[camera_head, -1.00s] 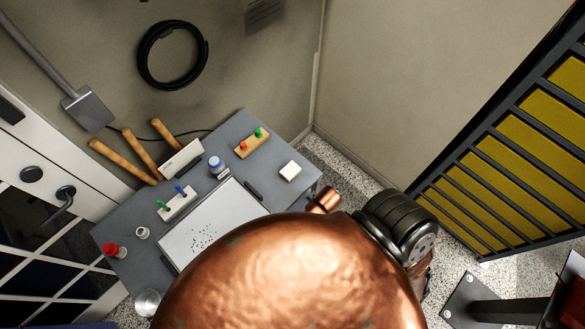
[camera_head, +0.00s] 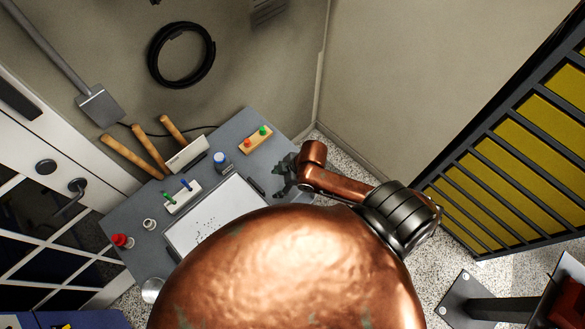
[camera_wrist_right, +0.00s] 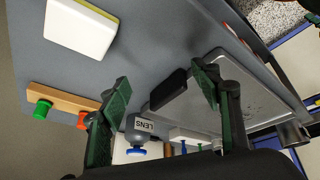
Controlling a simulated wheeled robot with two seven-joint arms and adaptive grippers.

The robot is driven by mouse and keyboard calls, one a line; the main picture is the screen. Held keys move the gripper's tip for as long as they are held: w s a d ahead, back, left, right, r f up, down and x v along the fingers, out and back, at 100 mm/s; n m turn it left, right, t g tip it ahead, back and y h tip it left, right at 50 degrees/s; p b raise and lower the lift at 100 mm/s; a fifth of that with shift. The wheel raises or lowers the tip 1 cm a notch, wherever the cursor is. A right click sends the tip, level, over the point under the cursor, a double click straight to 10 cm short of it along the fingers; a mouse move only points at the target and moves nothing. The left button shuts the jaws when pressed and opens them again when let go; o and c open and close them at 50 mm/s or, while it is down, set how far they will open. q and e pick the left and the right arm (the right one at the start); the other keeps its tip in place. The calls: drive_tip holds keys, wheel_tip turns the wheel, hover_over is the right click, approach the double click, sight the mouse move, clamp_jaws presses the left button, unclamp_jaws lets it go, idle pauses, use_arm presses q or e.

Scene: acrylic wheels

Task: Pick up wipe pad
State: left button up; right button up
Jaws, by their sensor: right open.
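The wipe pad appears to be the white block with a yellow edge (camera_wrist_right: 80,28) at the upper left of the right wrist view, lying flat on the grey table. In the head view it is hidden behind my right gripper (camera_head: 285,178), which is over the table's right end. In the right wrist view my right gripper (camera_wrist_right: 163,85) has its two green fingers wide apart with nothing held between them. The pad lies beyond and to the left of the fingertips, apart from them. My left gripper is not in view.
A dark block (camera_wrist_right: 168,90) lies beside the speckled board (camera_head: 212,212). A wooden strip with red and green knobs (camera_head: 256,140), a blue-capped LENS bottle (camera_head: 222,162), a marker holder (camera_head: 181,197) and a red-topped item (camera_head: 122,241) stand on the table.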

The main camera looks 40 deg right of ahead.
drive_tip(key=shift+w+a+r+n+g, duration=0.15)
drive_tip(key=shift+w+n+g, duration=0.35)
drive_tip(key=shift+n, duration=0.7)
drive_tip(key=shift+w+d+n, duration=0.25)
drive_tip(key=shift+d+n, duration=0.05)
drive_tip(key=shift+n, duration=0.5)
drive_tip(key=d+n+g, duration=0.1)
drive_tip(key=d+r+n+g, duration=0.1)
drive_tip(key=d, duration=0.1)
drive_tip(key=shift+w+d+n, duration=0.15)
drive_tip(key=shift+d+n, duration=0.05)
drive_tip(key=shift+n, duration=0.1)
drive_tip(key=shift+n+g, duration=0.5)
drive_tip(key=shift+n, duration=0.1)
drive_tip(key=d+r, duration=0.1)
drive_tip(key=d, duration=0.1)
drive_tip(key=d+r, duration=0.1)
drive_tip(key=d, duration=0.2)
drive_tip(key=d+r, duration=0.1)
drive_tip(key=d, duration=0.1)
drive_tip(key=shift+w+d+r, duration=0.15)
drive_tip(key=shift+w+r, duration=0.05)
drive_tip(key=x, duration=0.5)
drive_tip(key=d+x, duration=0.1)
drive_tip(key=x, duration=0.1)
drive_tip(key=shift+w+f, duration=0.35)
drive_tip(key=shift+f, duration=0.05)
drive_tip(key=shift+h, duration=0.3)
drive_tip(key=shift+c, duration=0.7)
drive_tip(key=c, duration=1.1)
